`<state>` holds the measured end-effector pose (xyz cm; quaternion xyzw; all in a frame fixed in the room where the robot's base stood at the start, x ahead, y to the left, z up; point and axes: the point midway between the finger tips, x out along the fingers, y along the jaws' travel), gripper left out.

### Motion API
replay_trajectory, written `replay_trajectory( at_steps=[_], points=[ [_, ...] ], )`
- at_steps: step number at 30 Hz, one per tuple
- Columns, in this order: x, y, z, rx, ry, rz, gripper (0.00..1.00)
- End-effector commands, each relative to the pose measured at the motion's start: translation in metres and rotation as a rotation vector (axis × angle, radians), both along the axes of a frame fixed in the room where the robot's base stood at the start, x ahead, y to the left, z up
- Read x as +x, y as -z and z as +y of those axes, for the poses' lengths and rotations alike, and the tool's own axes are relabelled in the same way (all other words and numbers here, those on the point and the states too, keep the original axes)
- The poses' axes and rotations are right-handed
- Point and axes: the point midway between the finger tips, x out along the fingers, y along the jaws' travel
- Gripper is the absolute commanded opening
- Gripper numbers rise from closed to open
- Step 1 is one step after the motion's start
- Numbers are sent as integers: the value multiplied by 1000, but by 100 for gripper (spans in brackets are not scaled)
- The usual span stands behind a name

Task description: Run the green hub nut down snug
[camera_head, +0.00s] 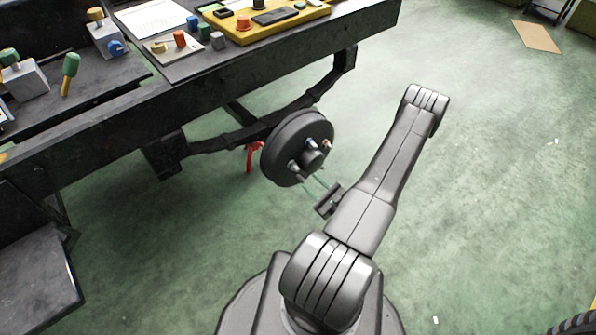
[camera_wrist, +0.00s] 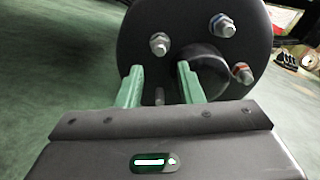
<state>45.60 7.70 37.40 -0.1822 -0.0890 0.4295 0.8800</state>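The dark round hub (camera_head: 285,150) hangs on the axle under the bench; it fills the upper wrist view (camera_wrist: 140,25). Its face carries a plain silver nut (camera_wrist: 159,44), a nut with a bluish mark (camera_wrist: 222,25) and a nut with a red mark (camera_wrist: 243,73). A grey stud end (camera_wrist: 160,96) shows low on the hub, in the gap between my fingers. I cannot make out a green nut. My gripper (camera_wrist: 160,68) has pale green fingers, spread apart and empty, close before the lower hub face. In the head view my gripper (camera_head: 316,184) is just below right of the hub.
A red stand (camera_head: 253,157) is left of the hub. The dark bench (camera_head: 200,95) above holds a yellow tray (camera_head: 270,30), a green-handled tool (camera_head: 70,70) and small blocks.

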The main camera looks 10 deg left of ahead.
Motion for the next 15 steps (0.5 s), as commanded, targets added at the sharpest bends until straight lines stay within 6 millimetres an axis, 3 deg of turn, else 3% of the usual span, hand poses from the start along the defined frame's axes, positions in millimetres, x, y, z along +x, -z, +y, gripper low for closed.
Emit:
replay_trajectory(
  at_steps=[9,15],
  points=[
    [31,1,42,0,-4,-1,34],
    [45,0,58,0,-3,-1,34]
  ],
)
